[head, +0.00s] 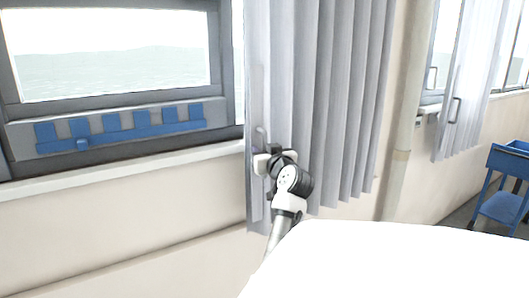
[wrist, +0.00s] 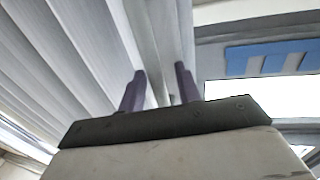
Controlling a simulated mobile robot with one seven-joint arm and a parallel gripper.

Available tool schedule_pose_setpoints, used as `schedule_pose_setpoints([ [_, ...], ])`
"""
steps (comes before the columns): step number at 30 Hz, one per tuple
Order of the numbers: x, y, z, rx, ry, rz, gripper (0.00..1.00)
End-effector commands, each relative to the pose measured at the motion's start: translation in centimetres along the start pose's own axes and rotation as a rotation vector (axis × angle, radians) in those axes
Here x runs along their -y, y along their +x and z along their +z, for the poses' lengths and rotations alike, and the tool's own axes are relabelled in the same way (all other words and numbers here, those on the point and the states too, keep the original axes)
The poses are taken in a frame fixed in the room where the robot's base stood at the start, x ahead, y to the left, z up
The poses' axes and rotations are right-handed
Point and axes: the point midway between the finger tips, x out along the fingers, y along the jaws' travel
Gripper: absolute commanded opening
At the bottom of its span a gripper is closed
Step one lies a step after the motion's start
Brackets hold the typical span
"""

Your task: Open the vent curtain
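The grey-white pleated curtain (head: 330,100) hangs gathered to the right of the near window in the head view. It also fills the left of the wrist view (wrist: 50,60). A thin upright handle (head: 261,134) is on the curtain's left edge strip. My gripper (head: 263,160) is at the lower part of this handle, partly hidden by my wrist. In the wrist view its two dark fingers (wrist: 159,85) stand apart, with the curtain's edge strip (wrist: 150,35) beyond and between them. I cannot tell whether a finger touches the handle.
The near window has a vent panel with blue flaps (head: 120,128) above a pale sill (head: 120,172). A pipe (head: 404,130) runs down the wall right of the curtain. Another curtain (head: 468,80) with a handle and a blue cart (head: 505,185) are farther right.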

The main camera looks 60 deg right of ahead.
Motion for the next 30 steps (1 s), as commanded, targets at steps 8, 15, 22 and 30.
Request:
schedule_pose_setpoints([
  [8,-0.1,-0.4,0.1,0.000,-0.001,0.001,0.33],
  [15,-0.1,-4.3,0.4,-0.002,-0.001,0.003,0.33],
  [22,-0.1,-9.7,0.3,-0.002,-0.002,0.003,0.33],
  [30,0.0,-13.3,0.1,-0.001,-0.001,0.001,0.33],
])
